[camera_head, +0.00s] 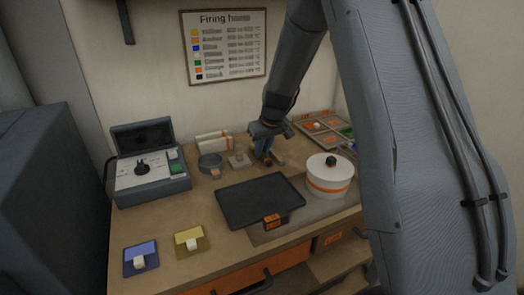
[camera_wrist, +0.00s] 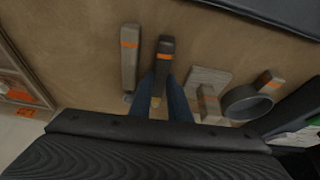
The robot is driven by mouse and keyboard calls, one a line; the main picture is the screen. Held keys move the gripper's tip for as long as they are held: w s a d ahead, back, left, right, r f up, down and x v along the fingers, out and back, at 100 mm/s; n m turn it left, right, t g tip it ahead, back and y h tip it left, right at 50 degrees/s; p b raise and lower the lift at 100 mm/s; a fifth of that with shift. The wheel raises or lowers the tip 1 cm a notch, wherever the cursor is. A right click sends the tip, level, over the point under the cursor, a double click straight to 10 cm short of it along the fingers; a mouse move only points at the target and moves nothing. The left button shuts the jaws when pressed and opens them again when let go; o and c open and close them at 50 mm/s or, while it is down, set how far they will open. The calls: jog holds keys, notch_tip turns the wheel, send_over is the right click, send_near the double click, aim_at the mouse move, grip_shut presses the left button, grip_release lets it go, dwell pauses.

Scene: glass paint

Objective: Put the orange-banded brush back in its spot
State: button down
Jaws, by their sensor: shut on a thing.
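In the wrist view, the blue fingers of my gripper (camera_wrist: 164,92) are close together around a narrow piece with a yellowish bit between them. A dark bar with an orange band (camera_wrist: 166,47), which looks like the orange-banded brush, runs up from between the fingers. A paler grey-beige bar, also with an orange band (camera_wrist: 129,58), lies just left of it, apart from the fingers. In the head view, my gripper (camera_head: 264,153) is low over the back of the table, and the piece it holds is mostly hidden. I cannot tell whether that piece touches the table.
A square plate with a block on it (camera_wrist: 208,76) and a dark ring-shaped dish (camera_wrist: 236,105) are right of the fingers. A black tray (camera_head: 262,201), a white lidded pot (camera_head: 330,183), a grey control box (camera_head: 150,185) and a compartment tray (camera_head: 313,140) surround the spot.

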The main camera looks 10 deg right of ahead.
jog(key=shift+f, duration=0.1)
jog(key=c, duration=1.6)
grip_release()
